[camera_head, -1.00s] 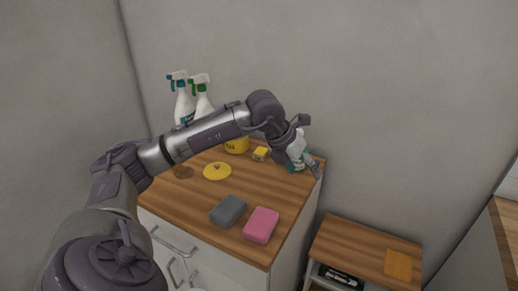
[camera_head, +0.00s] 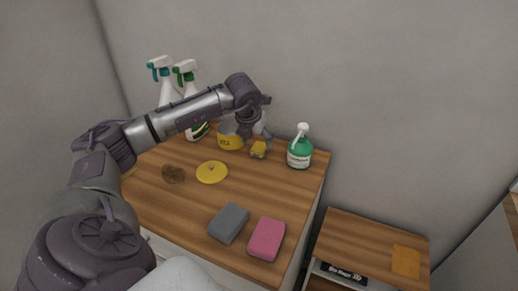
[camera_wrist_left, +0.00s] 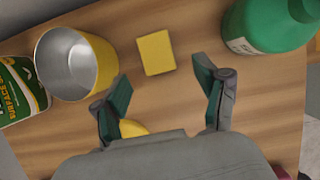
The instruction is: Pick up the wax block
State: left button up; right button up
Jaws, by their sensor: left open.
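The wax block, a small yellow block (camera_head: 258,150), lies on the wooden counter top between a yellow tin and a green bottle. It also shows in the left wrist view (camera_wrist_left: 156,53), fully visible just beyond my fingertips. My left gripper (camera_head: 257,133) is above the block, its fingers pointing down. In the wrist view the left gripper (camera_wrist_left: 163,82) is open and empty, its two green-padded fingers spread apart. The block lies ahead of the gap, apart from both fingers. My right gripper does not show.
The open yellow tin (camera_head: 231,138) stands left of the block, the green bottle (camera_head: 300,152) right. A yellow lid (camera_head: 212,172), brown disc (camera_head: 173,173), grey sponge (camera_head: 229,223) and pink sponge (camera_head: 266,239) lie nearer. Spray bottles (camera_head: 190,95) stand at the back left.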

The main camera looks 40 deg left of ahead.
aim_at(258, 148)
pick_arm(q)
jog(key=shift+w+a+f+p, duration=0.1)
jog(key=shift+w+f+p, duration=0.2)
jog(key=shift+f, duration=0.4)
jog(key=x, duration=0.2)
jog(key=shift+w+a+f+p, duration=0.15)
jog(key=shift+f+p, duration=0.2)
jog(key=shift+w+a+f, duration=0.1)
jog(key=shift+w+f, duration=0.1)
jog(key=shift+f, duration=0.3)
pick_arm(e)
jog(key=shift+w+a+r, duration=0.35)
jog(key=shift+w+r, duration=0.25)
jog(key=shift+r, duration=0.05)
